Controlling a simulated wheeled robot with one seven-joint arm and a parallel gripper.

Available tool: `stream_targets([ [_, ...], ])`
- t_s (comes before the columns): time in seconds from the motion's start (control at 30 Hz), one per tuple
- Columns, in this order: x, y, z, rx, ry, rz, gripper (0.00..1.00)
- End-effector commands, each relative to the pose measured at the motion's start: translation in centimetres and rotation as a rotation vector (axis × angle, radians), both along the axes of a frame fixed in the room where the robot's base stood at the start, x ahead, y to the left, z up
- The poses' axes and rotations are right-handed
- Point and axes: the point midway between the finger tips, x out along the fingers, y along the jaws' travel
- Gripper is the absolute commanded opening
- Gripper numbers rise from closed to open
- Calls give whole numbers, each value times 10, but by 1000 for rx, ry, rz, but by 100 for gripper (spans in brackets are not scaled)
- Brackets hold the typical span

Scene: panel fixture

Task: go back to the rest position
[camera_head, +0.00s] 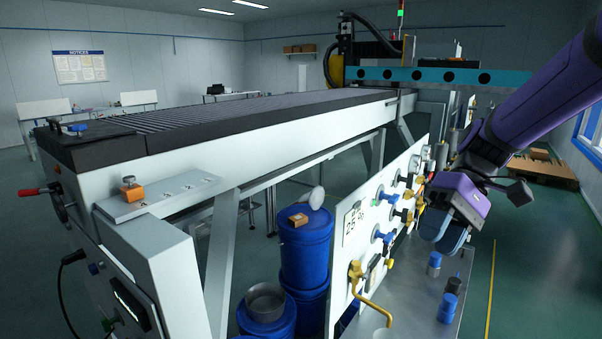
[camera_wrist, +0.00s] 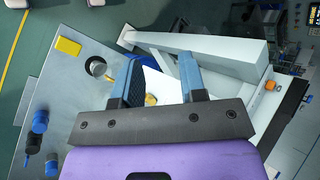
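My gripper (camera_head: 437,243) hangs at the right of the white panel (camera_head: 345,262) in the head view, above the grey bench. Its purple body and blue fingers show there. In the wrist view my gripper (camera_wrist: 162,62) has its two blue fingers wide apart, with nothing held between them. Part of the white panel and a small yellow part (camera_wrist: 151,99) show in the gap, beyond the fingers. The panel carries several blue and yellow valve handles, with a yellow bent pipe (camera_head: 372,305) at its near end. Some fittings behind my gripper are hidden.
A blue barrel (camera_head: 305,250) and a long white machine frame (camera_head: 270,130) lie left of the panel. Open floor (camera_head: 535,260) is at the right.

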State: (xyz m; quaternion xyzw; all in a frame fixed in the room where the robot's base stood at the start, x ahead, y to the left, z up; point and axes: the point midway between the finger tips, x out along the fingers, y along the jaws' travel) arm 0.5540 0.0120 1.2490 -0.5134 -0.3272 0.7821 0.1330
Motion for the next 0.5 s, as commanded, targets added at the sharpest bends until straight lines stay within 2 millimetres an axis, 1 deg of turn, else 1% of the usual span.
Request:
stream_targets([
  [0.03,-10,-1,4,-63,-38,-9,38],
  [0.2,-34,-12,14,-251,-163,-66,38],
  [0.5,-75,-39,37,-488,-431,-201,38],
])
